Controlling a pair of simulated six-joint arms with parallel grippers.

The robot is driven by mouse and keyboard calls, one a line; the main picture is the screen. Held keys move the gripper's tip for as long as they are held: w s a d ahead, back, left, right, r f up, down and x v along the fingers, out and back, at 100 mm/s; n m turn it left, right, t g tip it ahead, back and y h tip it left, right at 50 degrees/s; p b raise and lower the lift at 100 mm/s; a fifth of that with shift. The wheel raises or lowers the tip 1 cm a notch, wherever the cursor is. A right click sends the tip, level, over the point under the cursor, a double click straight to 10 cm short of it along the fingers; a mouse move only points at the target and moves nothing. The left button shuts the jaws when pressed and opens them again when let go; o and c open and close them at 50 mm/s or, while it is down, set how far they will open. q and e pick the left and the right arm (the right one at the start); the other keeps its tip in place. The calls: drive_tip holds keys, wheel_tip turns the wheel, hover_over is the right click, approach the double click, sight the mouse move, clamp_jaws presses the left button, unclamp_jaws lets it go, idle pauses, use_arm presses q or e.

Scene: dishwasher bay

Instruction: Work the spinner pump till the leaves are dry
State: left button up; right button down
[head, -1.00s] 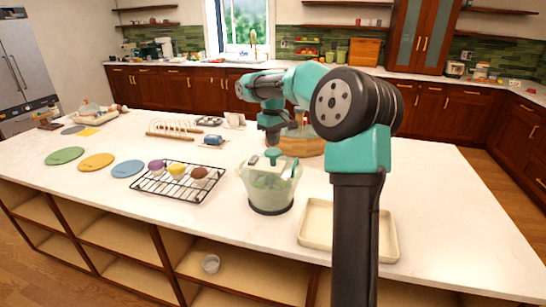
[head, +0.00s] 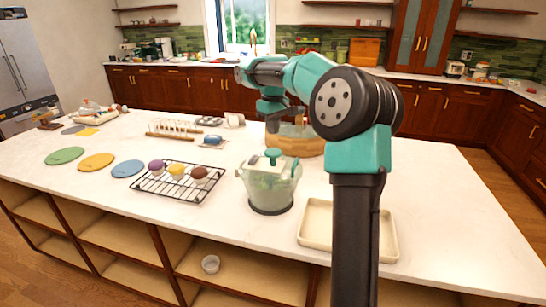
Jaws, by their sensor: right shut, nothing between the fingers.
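The salad spinner (head: 270,192) stands upright on the white counter, with a pale translucent bowl, a dark base and green leaves showing faintly inside. Its teal pump knob (head: 273,154) sticks up from the lid. My right gripper (head: 273,126) hangs above and slightly behind the knob, pointing down, with a visible gap between them. It is shut and holds nothing. My left gripper is out of view.
A cream tray (head: 316,238) lies right of the spinner, partly behind my right arm. A black wire rack (head: 207,187) with cupcakes is at the left. Coloured discs (head: 96,161) lie farther left.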

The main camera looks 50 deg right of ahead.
drive_tip(key=shift+r, duration=0.9)
drive_tip(key=shift+w, duration=0.1)
